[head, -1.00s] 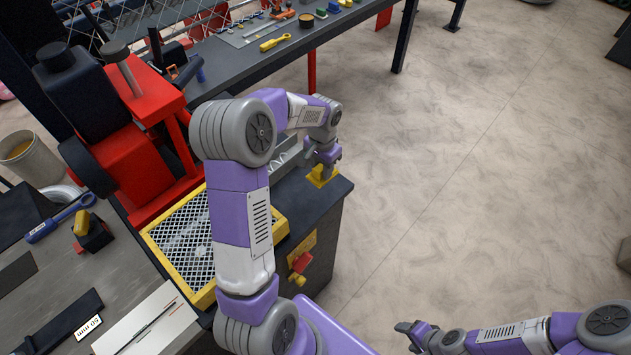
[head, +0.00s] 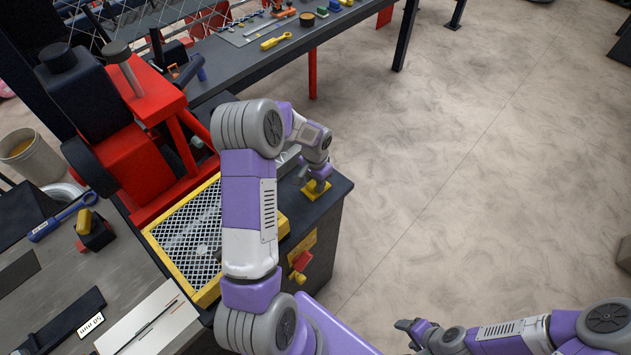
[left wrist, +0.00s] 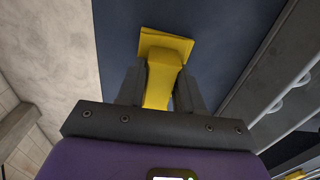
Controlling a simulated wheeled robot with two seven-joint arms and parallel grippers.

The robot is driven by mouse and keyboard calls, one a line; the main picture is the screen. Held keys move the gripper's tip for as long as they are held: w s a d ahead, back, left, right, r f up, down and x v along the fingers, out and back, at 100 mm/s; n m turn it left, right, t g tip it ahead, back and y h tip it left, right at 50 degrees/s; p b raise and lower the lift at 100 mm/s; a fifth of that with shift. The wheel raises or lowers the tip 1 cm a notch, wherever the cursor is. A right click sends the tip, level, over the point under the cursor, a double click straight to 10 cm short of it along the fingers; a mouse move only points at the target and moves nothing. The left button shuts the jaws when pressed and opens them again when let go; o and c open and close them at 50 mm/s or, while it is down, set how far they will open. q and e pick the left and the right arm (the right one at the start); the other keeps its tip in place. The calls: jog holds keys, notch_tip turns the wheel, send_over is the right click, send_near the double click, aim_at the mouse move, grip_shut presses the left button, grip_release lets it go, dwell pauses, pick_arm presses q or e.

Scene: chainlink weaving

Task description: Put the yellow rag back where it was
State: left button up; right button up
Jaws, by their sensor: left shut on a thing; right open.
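The yellow rag (head: 316,190) is at the right end of the dark bench top, near its edge. My left gripper (head: 319,184) points down at it, and in the left wrist view my left gripper (left wrist: 160,92) is shut on the yellow rag (left wrist: 163,55), with its fingers on either side. The rag's far end spreads flat beyond the fingertips, over the dark surface. Whether the rag touches that surface I cannot tell. My right gripper (head: 408,328) is open and empty over the floor at the bottom right.
A yellow-framed mesh tray (head: 150,236) lies on the bench left of my left arm. A red machine (head: 125,165) stands behind it. Red and yellow controls (head: 300,264) are on the bench front. Bare floor (head: 450,180) is to the right.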

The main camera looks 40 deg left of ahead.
pick_arm(q)
jog(key=o, duration=1)
jog(key=shift+f, duration=0.15)
jog(key=shift+r, duration=0.3)
notch_tip(320, 180, up, 12)
jog(key=s+d+f+h, duration=0.2)
jog(key=d+f, duration=0.7)
jog(key=s+d+f+h, duration=0.1)
jog(key=s+d+f, duration=0.2)
jog(key=d+f, duration=0.6)
jog(key=s+d+f+n+h, duration=0.1)
jog(key=s+d+f+n, duration=0.2)
jog(key=s+d+f, duration=0.3)
jog(key=s+d, duration=0.3)
jog(key=s, duration=0.3)
jog(key=shift+s+n+t, duration=0.2)
jog(key=shift+n+t, duration=0.1)
jog(key=shift+n, duration=0.1)
